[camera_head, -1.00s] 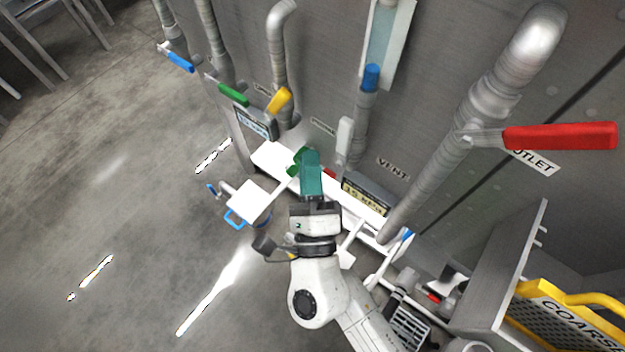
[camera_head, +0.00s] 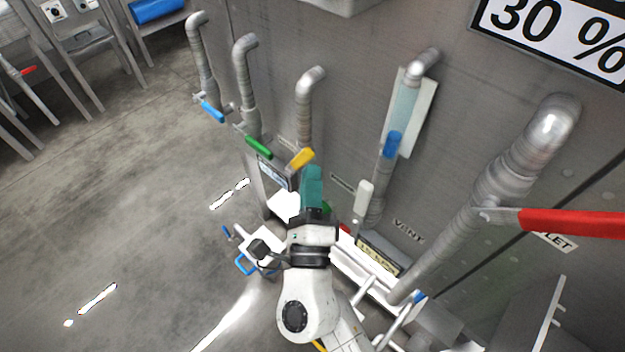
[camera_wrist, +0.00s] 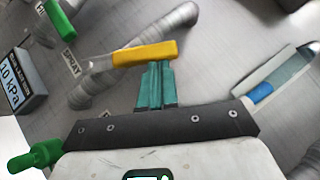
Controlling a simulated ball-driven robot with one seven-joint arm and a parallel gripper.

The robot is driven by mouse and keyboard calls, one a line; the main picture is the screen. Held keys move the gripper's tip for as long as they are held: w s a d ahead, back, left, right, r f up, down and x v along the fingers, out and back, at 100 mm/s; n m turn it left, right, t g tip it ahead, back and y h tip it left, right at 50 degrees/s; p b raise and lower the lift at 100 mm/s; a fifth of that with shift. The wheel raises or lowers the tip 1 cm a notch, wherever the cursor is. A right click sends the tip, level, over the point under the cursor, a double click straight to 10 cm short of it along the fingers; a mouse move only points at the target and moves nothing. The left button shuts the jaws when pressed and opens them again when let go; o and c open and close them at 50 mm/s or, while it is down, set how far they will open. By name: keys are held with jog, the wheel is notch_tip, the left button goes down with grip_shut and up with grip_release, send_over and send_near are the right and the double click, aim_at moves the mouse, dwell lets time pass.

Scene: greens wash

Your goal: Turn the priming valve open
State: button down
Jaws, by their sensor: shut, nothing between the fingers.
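No label that I can read names the priming valve. A yellow lever (camera_head: 302,158) sits on a steel pipe; in the wrist view the yellow lever (camera_wrist: 145,53) lies crosswise beside a label reading SPRAY. My gripper (camera_head: 313,170) has teal fingers, shut and empty. In the wrist view its fingertips (camera_wrist: 156,66) are right at the yellow lever's lower edge; I cannot tell whether they touch. A green lever (camera_head: 259,147) and a blue lever (camera_head: 212,111) are on pipes farther left. A green knob (camera_wrist: 35,158) is at lower left in the wrist view, partly hidden by my gripper in the head view.
A large red lever (camera_head: 575,223) is on the outlet pipe at right. A VENT label (camera_head: 408,231) and a gauge (camera_head: 378,254) reading 15 kPa are low on the tank wall. A clear sight tube (camera_head: 405,112) stands between pipes. Open floor (camera_head: 130,230) lies left.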

aim_at(303, 155)
jog(key=shift+r, duration=0.1)
jog(key=shift+w+a+r+n+p, duration=0.1)
jog(key=shift+r+n+p, duration=0.15)
jog(key=shift+p, duration=0.8)
jog(key=shift+a+n+g+p, duration=0.1)
jog(key=shift+n+g+p, duration=0.2)
jog(key=shift+p, duration=0.25)
jog(key=p, duration=0.1)
jog(key=r+p, duration=0.1)
jog(key=p, duration=0.1)
jog(key=n+p, duration=0.1)
jog(key=shift+w+a+r+g+y, duration=0.25)
jog(key=shift+g+y, duration=0.05)
jog(key=p, duration=0.2)
jog(key=shift+w+a+r+n+g+p, duration=0.2)
jog(key=shift+a+n+g+p, duration=0.05)
jog(key=shift+n+g+p, duration=0.15)
jog(key=shift+w+a+r+p, duration=0.1)
jog(key=shift+w+a+p, duration=0.15)
jog(key=shift+p, duration=0.4)
jog(key=shift+w+a+r+p, duration=0.3)
jog(key=shift+w+a+p, duration=0.25)
jog(key=shift+a+p, duration=0.15)
